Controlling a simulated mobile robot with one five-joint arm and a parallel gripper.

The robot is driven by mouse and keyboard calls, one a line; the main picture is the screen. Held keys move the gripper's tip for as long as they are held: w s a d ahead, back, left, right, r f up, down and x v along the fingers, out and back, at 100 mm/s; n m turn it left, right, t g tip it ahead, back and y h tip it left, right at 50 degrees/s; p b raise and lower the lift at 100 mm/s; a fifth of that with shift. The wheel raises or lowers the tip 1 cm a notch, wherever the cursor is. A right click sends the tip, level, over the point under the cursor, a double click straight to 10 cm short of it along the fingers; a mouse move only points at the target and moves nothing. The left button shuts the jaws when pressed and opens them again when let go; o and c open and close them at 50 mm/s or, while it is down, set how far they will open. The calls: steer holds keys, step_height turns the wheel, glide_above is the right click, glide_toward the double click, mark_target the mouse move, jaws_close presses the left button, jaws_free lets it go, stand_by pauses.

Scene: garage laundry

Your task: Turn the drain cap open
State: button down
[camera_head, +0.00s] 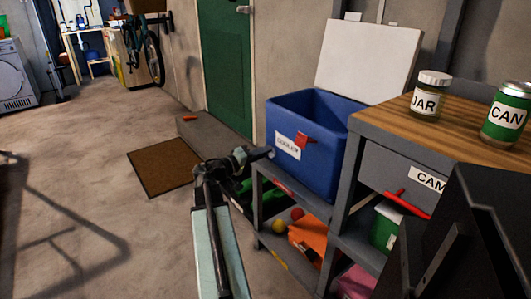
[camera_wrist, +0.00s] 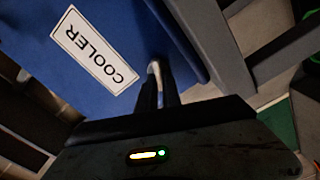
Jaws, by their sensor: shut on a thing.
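The blue cooler (camera_head: 312,170) stands open on a grey shelf unit, with its white lid (camera_head: 368,58) raised. Its COOLER label (camera_wrist: 95,50) appears upside down in the wrist view. My gripper (camera_head: 266,153) reaches the lower left of the cooler's front. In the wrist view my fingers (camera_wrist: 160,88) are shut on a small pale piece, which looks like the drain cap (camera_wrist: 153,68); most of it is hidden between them. How far the cap is turned cannot be told.
A red piece (camera_head: 307,140) is on the cooler's front. A jar (camera_head: 428,95) and a can (camera_head: 506,115) stand on the wooden top at right. An orange thing (camera_head: 310,235) lies on the shelf below. Open floor (camera_head: 90,220) and a brown mat (camera_head: 163,167) are at left.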

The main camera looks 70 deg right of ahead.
steer(key=n, duration=0.4)
steer(key=shift+f+n, duration=0.35)
steer(key=shift+n, duration=0.05)
steer(key=shift+b, duration=0.3)
steer(key=c, duration=1.5)
jaws_free()
steer(key=v, duration=0.8)
steer(key=shift+s, duration=0.1)
